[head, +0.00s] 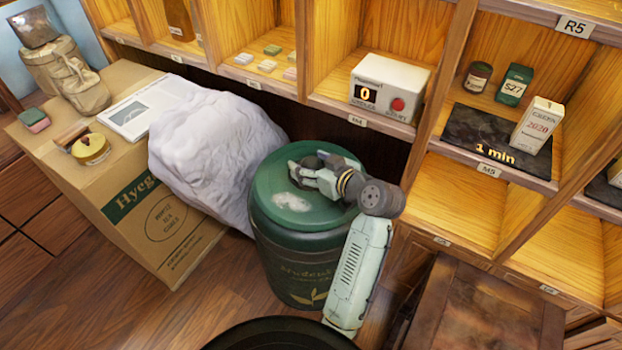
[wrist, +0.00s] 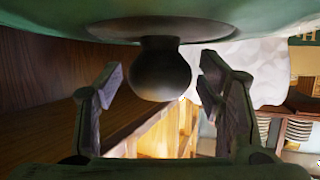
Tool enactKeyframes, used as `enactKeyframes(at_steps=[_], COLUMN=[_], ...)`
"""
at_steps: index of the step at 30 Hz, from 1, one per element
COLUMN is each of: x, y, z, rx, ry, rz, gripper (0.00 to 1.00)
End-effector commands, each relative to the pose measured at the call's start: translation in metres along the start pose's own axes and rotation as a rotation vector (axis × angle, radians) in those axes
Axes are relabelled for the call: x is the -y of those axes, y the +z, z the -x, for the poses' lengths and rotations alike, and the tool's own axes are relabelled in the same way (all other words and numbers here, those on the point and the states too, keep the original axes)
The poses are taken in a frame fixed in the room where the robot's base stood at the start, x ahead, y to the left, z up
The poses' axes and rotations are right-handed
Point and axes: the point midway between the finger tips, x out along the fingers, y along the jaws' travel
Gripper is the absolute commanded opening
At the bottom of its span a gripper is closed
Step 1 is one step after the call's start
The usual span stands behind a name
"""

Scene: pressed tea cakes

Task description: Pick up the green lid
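The green lid (head: 325,217) sits on top of a dark green barrel (head: 300,265) in the head view, with a pale patch on its surface. My gripper (head: 303,175) is low over the lid, and its knob is hard to make out behind it there. In the wrist view the lid's green surface (wrist: 60,20) spans the top, and a dark round knob (wrist: 162,72) sticks out from it. The two fingers stand on either side of the knob, with gaps between, so my gripper is open and holds nothing.
A pale cloth-like bundle (head: 205,150) is beside the barrel on the left, next to a large cardboard box (head: 150,215). Wooden shelves stand behind, with a white timer box (head: 391,88) with a red button. A dark wooden stool or table (head: 480,300) is at the lower right.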

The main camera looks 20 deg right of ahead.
Motion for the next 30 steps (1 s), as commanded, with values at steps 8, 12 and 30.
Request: enactKeyframes(at_steps=[8,12,30], x=[0.0001,0.0001,0.0000], y=[-0.0002,-0.0002,-0.0002], z=[0.0003,0.0003,0.0004], rx=[0.000,0.000,0.000], ry=[0.000,0.000,0.000], rz=[0.000,0.000,0.000], gripper=[0.42,0.33,0.00])
